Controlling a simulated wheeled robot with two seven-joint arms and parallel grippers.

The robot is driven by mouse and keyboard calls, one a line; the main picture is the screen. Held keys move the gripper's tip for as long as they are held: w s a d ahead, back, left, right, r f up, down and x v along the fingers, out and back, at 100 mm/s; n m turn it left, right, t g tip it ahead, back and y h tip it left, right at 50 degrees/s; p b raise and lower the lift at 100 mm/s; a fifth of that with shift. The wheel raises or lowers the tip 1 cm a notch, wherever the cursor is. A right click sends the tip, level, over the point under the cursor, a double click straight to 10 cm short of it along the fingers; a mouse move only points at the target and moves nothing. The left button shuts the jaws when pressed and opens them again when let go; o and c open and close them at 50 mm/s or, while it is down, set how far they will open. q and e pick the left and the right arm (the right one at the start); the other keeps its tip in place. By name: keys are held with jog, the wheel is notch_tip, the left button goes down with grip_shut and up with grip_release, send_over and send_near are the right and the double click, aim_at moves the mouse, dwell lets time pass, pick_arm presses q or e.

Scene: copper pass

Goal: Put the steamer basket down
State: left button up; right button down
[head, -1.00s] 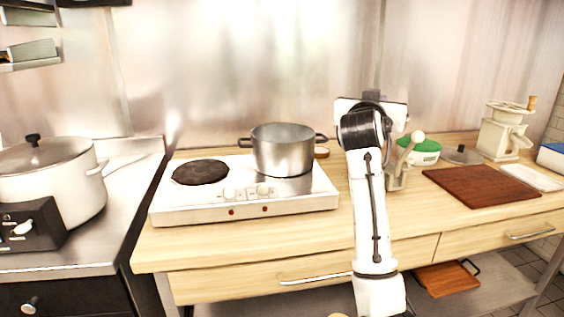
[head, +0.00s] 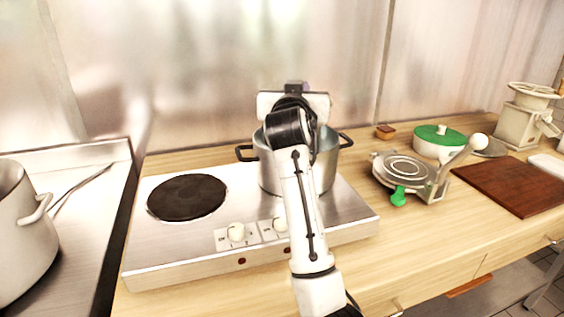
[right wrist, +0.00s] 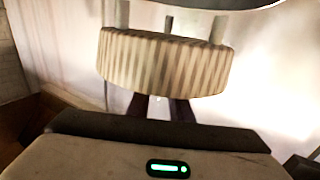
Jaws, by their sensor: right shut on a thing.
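The steamer basket (right wrist: 165,65) shows in the right wrist view as a ribbed, beige, round-sided piece with several short grey posts along its upper edge in the picture. My right gripper (right wrist: 162,106) is shut on it, with dark fingers at its near side. In the head view my right arm stands in front of the metal pot (head: 333,175) on the hotplate, and the wrist hides the basket. A curved grey edge (right wrist: 215,4) crosses the top of the wrist view; I cannot tell whether it is the pot. My left gripper is not in view.
The white hotplate (head: 150,262) has a bare dark burner (head: 187,197) left of the pot. A metal press (head: 400,170), a green-lidded container (head: 440,140) and a brown board (head: 515,185) stand to the right. A large pot (head: 22,235) is at far left.

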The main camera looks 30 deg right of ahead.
notch_tip(320, 180, down, 6)
jog(key=shift+s+r, duration=0.1)
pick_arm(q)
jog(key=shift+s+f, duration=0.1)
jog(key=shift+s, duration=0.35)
pick_arm(e)
notch_tip(320, 180, down, 4)
jog(key=shift+r, duration=0.1)
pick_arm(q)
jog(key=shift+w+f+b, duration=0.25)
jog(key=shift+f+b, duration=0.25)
pick_arm(e)
jog(key=shift+f, duration=0.7)
jog(key=c, duration=1.6)
grip_release()
jog(key=shift+f, duration=0.2)
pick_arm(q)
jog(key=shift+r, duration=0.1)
